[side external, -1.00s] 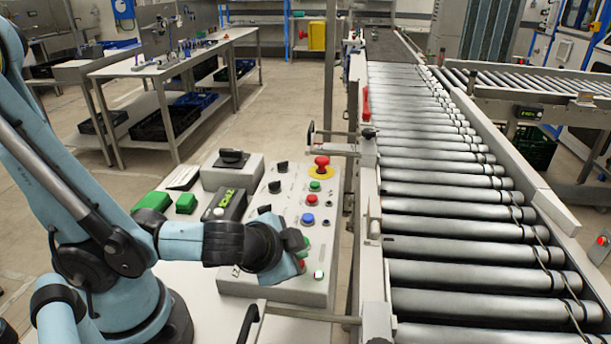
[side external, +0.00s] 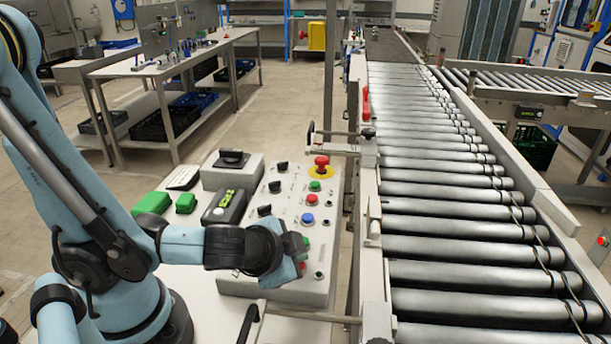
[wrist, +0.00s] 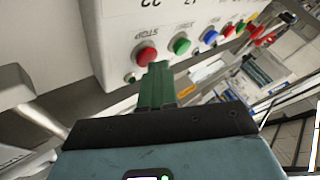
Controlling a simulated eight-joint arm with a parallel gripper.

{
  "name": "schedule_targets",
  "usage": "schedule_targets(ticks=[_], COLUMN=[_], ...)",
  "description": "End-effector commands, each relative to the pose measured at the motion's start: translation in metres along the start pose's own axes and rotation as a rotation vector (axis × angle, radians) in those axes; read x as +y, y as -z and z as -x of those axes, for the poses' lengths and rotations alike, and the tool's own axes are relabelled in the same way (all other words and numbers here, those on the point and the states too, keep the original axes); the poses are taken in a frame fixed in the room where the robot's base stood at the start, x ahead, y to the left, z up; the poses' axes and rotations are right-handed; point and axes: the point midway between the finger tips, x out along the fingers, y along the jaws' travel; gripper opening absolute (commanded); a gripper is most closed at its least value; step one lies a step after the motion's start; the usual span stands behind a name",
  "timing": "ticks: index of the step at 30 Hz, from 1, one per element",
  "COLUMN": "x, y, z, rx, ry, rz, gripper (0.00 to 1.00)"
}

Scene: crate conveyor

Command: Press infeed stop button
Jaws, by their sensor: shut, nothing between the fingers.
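The control panel (side external: 292,206) carries a column of coloured buttons. A red button (wrist: 146,57) with a STOP label above it shows in the wrist view, beside a green button (wrist: 181,45). In the side view that near red button (side external: 303,257) is partly hidden by my gripper. A second red button (side external: 312,199) sits farther up; I cannot read which one is marked infeed. My gripper (wrist: 157,70) is shut and empty, its green fingers pointing at the panel just by the near red button. I cannot tell whether the tips touch it.
A red emergency stop (side external: 321,162) on a yellow disc and a blue button (side external: 307,219) share the panel. Black selector knobs (side external: 264,210) stand along its left side. The roller conveyor (side external: 450,215) runs to the right, its rollers empty. A grey box (side external: 232,170) stands left of the panel.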

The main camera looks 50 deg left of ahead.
Motion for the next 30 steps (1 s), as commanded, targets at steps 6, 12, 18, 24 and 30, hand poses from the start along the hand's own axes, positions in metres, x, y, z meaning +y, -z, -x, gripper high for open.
schedule_targets(ticks=[6,12,18,24,30], x=[-0.005,-0.008,-0.008,-0.010,-0.017], y=[0.004,0.007,0.008,0.010,0.016], z=[0.007,0.011,0.012,0.014,0.023], rx=[-0.001,-0.001,0.000,0.000,0.000], ry=[-0.001,-0.001,0.000,0.000,0.000], rz=[0.001,0.000,0.000,0.000,0.000], gripper=[0.00,0.00,0.00,0.00,0.00])
